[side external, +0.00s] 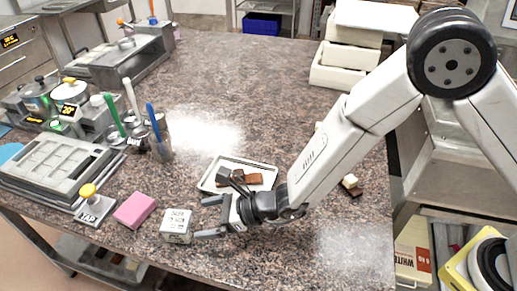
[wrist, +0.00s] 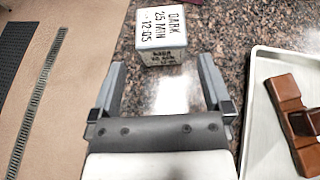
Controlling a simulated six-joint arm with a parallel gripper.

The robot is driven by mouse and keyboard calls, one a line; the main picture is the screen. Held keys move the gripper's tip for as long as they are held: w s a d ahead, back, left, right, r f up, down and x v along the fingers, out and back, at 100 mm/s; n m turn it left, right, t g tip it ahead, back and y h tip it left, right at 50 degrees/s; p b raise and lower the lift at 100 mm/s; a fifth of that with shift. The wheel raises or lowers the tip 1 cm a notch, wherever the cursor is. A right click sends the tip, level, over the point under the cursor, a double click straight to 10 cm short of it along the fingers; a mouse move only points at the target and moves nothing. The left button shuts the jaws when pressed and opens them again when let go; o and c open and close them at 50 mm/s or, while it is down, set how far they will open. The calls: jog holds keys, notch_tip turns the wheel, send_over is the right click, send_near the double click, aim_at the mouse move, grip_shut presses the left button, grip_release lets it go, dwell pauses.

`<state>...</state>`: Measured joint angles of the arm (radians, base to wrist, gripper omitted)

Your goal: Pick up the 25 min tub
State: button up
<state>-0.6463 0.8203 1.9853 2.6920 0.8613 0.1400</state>
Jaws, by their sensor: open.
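The 25 min tub (side external: 176,228) is a small pale box near the front edge of the counter. In the wrist view the tub (wrist: 162,28) stands beyond my fingertips, roughly centred between them, and its lid reads "DARK 25 MIN 12:05". My gripper (side external: 208,217) is low over the counter, just right of the tub. In the wrist view my gripper (wrist: 162,66) has its fingers spread with nothing between them. The tub is apart from the palm; I cannot tell whether the fingertips overlap its near side.
A pink block (side external: 135,210) sits left of the tub, with a TAP block (side external: 93,207) beyond it. A white tray (side external: 207,182) with brown chocolate pieces lies close behind my gripper; the tray (wrist: 257,125) is right in the wrist view. The counter's front edge is near.

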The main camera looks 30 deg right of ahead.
aim_at(177, 223)
jog(key=shift+w+a+f, duration=0.1)
jog(key=shift+x, duration=1.3)
jog(key=shift+x, duration=2.6)
jog(key=c, duration=1.1)
